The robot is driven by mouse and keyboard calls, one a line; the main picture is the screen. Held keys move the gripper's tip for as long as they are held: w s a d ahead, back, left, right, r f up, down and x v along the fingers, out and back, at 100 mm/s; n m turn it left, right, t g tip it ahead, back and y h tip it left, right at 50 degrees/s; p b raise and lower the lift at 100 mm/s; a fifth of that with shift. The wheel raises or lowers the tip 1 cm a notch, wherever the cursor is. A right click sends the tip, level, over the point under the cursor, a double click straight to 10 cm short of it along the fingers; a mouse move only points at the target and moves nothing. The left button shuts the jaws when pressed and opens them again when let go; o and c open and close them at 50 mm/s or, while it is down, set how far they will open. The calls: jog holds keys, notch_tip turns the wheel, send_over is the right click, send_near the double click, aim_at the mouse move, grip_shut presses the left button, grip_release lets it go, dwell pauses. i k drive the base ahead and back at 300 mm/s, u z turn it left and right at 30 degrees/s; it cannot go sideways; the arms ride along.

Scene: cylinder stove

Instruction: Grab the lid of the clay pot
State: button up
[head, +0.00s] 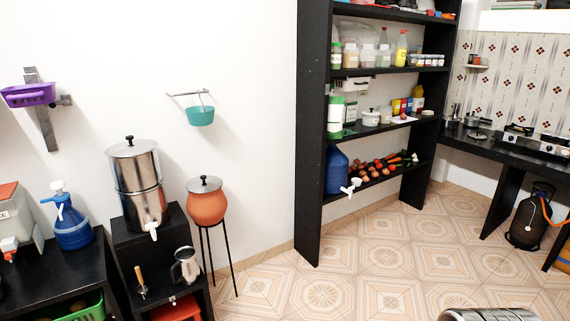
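The clay pot (207,209) is round and orange-brown and stands upright on a thin black three-legged stand (233,262) against the white wall, left of the middle in the head view. Its lid (204,185) is a shallow metallic disc with a small dark knob (203,179) on top. The lid sits on the pot's mouth, and nothing covers it from this view. My gripper is not in view, so its opening and its distance from the lid cannot be seen.
A steel water filter (138,186) stands on a black block just left of the pot. A teal basket (200,116) hangs on the wall above it. A tall black shelf (312,140) stands to the right. Tiled floor (345,292) in front of the shelf is clear.

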aim_at(202, 184)
jog(key=i, duration=2.6)
jog(key=u, duration=2.9)
